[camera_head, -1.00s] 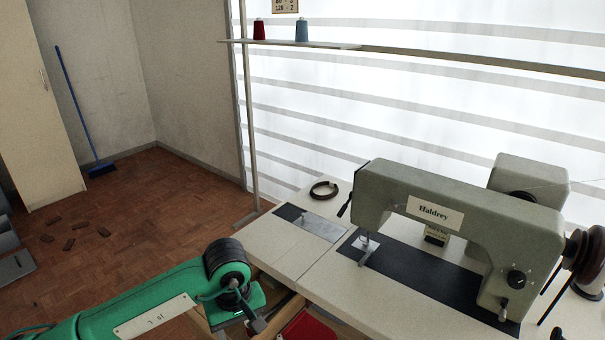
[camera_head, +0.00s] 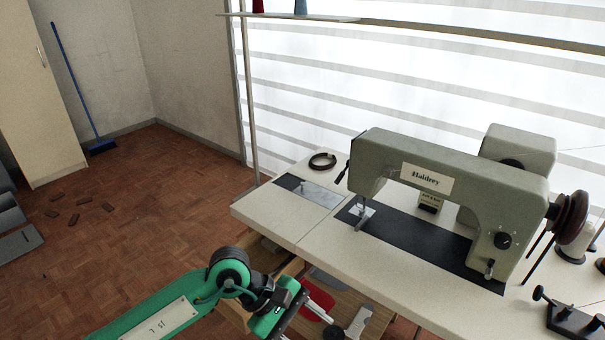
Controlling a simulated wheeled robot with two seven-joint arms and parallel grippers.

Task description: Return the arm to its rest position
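My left arm is green and comes in from the bottom left. Its wrist is bent, and my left gripper (camera_head: 288,312) is at the bottom middle, in front of the table and over the open drawer area. Its dark finger parts are small and partly cut off, so I cannot tell whether it is open or shut. No held thing can be made out. My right gripper is not in view. The grey-green sewing machine (camera_head: 455,178) stands on the pale table (camera_head: 262,215), apart from my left arm.
A red item (camera_head: 318,302) lies low beside my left gripper, near a wooden drawer (camera_head: 262,250). The wooden floor (camera_head: 130,215) at left is mostly clear.

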